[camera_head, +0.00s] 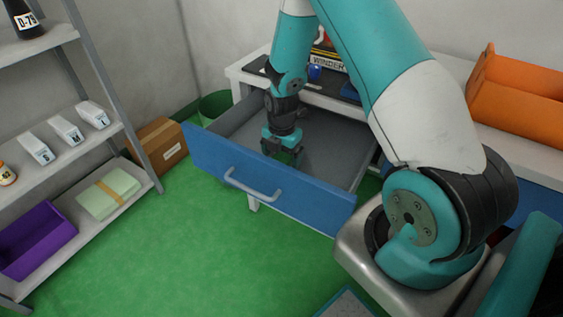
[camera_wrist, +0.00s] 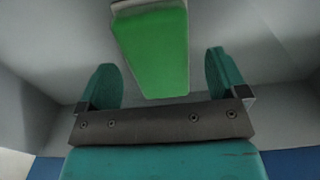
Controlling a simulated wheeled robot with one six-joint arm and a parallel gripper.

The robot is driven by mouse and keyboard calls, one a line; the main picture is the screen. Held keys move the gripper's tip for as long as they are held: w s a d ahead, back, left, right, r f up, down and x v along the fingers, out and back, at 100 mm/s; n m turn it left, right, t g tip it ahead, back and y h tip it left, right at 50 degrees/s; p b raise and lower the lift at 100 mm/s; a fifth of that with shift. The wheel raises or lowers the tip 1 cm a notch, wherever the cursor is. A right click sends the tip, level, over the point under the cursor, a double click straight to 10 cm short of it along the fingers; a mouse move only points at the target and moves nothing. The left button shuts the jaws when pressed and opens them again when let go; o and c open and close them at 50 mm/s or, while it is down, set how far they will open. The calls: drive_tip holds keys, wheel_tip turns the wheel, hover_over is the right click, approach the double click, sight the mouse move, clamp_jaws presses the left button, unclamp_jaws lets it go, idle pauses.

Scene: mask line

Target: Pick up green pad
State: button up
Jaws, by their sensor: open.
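My gripper (camera_head: 284,152) reaches down into the open blue drawer (camera_head: 228,168) in the head view. In the wrist view the green pad (camera_wrist: 153,52) lies ahead of my gripper (camera_wrist: 162,88), roughly centred between the two spread teal fingers. The fingers are open with nothing between them, and the pad appears apart from them. Grey drawer walls surround it in the wrist view. In the head view my arm hides the pad.
The drawer's front panel has a grey handle (camera_head: 253,186). A white table (camera_head: 236,72) stands over the drawer, with an orange bin (camera_head: 518,105) at the right. A metal shelf (camera_head: 95,68) stands at left. The green floor (camera_head: 190,235) between is clear.

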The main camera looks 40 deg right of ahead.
sight(282, 157)
drive_tip(key=shift+f, duration=0.65)
drive_tip(key=c, duration=1)
drive_tip(key=shift+r, duration=0.1)
wheel_tip(282, 157, up, 20)
drive_tip(key=p, duration=0.2)
